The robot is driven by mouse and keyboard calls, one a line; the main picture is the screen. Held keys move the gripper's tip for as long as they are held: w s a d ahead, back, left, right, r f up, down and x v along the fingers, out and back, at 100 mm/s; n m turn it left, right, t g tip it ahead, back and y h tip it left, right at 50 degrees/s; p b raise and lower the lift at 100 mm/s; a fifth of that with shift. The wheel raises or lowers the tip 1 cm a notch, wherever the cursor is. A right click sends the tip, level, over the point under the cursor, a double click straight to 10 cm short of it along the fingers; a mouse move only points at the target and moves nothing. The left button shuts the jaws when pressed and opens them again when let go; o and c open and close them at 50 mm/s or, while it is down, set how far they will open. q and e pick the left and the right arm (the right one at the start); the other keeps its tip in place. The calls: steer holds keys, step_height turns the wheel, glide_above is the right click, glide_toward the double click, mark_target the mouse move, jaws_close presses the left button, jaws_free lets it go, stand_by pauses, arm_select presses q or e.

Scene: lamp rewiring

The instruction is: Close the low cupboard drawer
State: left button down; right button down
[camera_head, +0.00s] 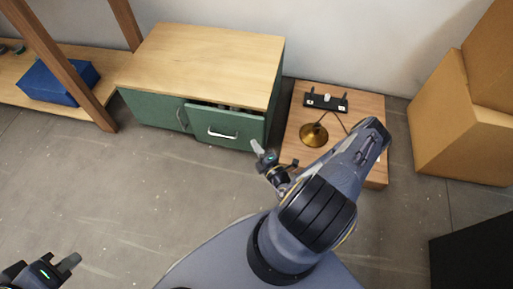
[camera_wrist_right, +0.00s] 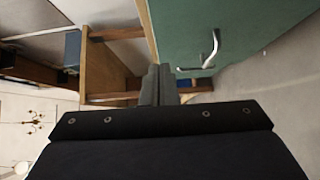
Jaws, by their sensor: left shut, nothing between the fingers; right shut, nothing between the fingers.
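The low cupboard (camera_head: 213,55) has a pale wood top and green fronts. Its drawer (camera_head: 208,124), on the right of the front, stands partly out, with a dark gap and some contents showing above its panel. A silver handle (camera_head: 223,134) is on the drawer front; a handle on a green panel also shows in the right wrist view (camera_wrist_right: 208,50). My right gripper (camera_head: 257,149) is shut and empty, just off the drawer's lower right corner; I cannot tell whether it touches. Its fingers (camera_wrist_right: 158,85) show beside the green panel. My left gripper (camera_head: 71,264) is shut and empty, low over the floor.
A small wooden table (camera_head: 296,130) right of the cupboard holds a brass lamp base (camera_head: 313,135) and a black strip (camera_head: 325,102). My right arm extends over its front. Cardboard boxes (camera_head: 462,130) stand further right. A shelf with a blue box (camera_head: 58,83) is left. The floor in front is clear.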

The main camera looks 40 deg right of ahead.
steer(key=b, duration=0.2)
glide_toward(245, 119)
steer(key=w+a, duration=0.3)
steer(key=w+d, duration=0.1)
steer(key=w+d+b, duration=0.1)
steer(key=shift+w+d+r, duration=0.1)
steer(key=shift+w+d, duration=0.15)
steer(key=shift+d, duration=0.15)
steer(key=shift+w+d+r, duration=0.1)
steer(key=shift+w+d, duration=0.15)
steer(key=shift+d, duration=0.05)
